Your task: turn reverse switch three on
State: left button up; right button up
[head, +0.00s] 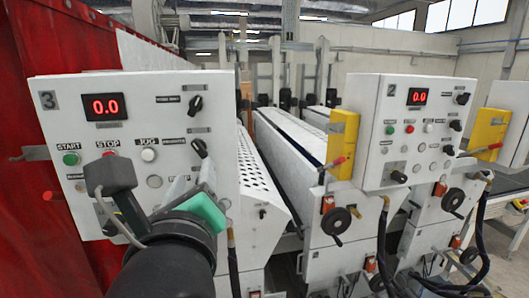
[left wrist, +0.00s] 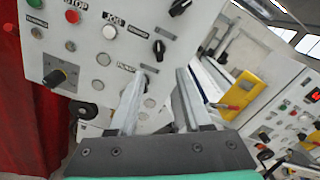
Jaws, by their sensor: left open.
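The control panel marked 3 (head: 125,84) stands at the left in the head view. It bears two black rotary switches on its right side, an upper one (head: 196,104) and a lower one (head: 199,148). Their small labels are too blurred to read, so I cannot tell which is the reverse switch. In the left wrist view the lower switch (left wrist: 158,49) is above and between my fingers, apart from them. The upper switch (left wrist: 179,7) is at the top edge. My left gripper (head: 196,174) is open and empty, close to the panel below the lower switch. Its fingers also show in the left wrist view (left wrist: 160,78).
Panel 3 also has a green start button (head: 71,159), a red stop button (head: 109,159) and a white jog button (head: 148,155). Panel 2 (head: 365,95) and a yellow box (head: 341,135) stand to the right. A red curtain (head: 55,40) hangs at the left.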

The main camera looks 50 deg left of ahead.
aim_at(199, 150)
pick_arm(q)
jog(key=p+x, duration=0.3)
jog(key=x, duration=0.7)
jog(key=shift+a+r, duration=0.1)
jog(key=shift+a, duration=0.3)
jog(key=shift+w+a, duration=0.25)
jog(key=shift+a, duration=0.05)
grip_shut()
